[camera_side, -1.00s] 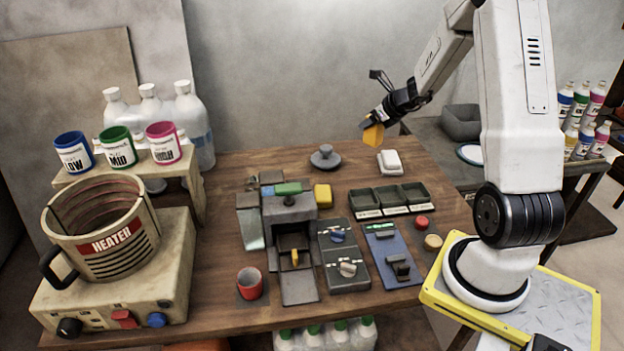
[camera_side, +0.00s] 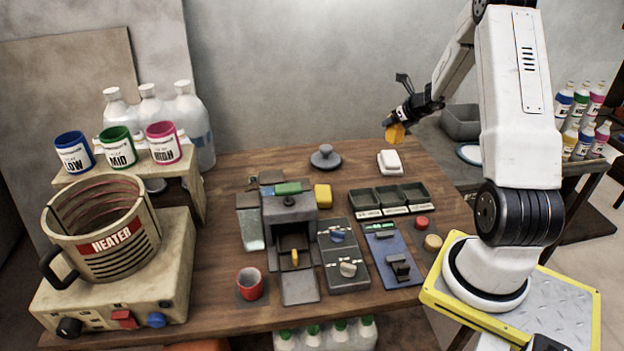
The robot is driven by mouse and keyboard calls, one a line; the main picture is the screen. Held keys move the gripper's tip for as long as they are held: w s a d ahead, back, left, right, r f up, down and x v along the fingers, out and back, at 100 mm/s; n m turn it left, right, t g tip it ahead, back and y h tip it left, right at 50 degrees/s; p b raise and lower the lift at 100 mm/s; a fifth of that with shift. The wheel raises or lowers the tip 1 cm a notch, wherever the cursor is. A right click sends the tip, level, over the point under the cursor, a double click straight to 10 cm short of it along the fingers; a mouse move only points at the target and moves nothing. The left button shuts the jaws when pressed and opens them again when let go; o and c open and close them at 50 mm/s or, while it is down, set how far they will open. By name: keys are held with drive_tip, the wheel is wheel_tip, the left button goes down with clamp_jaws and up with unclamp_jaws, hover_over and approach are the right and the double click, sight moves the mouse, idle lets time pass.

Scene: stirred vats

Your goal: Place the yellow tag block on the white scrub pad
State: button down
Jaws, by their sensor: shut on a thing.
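My gripper (camera_side: 398,122) is shut on a yellow tag block (camera_side: 396,133), which hangs tilted below the fingers at the far right of the table. The white scrub pad (camera_side: 389,161) lies flat on the table just below it in the picture. The block appears above the pad and apart from it, with a visible gap. The exact height is hard to tell from this one view. The fingers partly hide the block's upper end.
Three dark trays (camera_side: 388,197) stand in front of the pad. A grey lidded knob (camera_side: 325,157) and a yellow block (camera_side: 322,196) lie to its left. A grey machine (camera_side: 289,215) and a heater pot (camera_side: 101,230) stand further left. A grey bin (camera_side: 461,122) is behind right.

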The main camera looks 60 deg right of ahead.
sight(401, 130)
drive_tip(key=shift+f, duration=2.6)
drive_tip(key=shift+f, duration=0.1)
drive_tip(key=shift+c, duration=0.4)
unclamp_jaws()
drive_tip(key=shift+s+a+r, duration=0.1)
drive_tip(key=shift+s+r, duration=0.1)
drive_tip(key=shift+r, duration=0.2)
drive_tip(key=shift+v, duration=3.4)
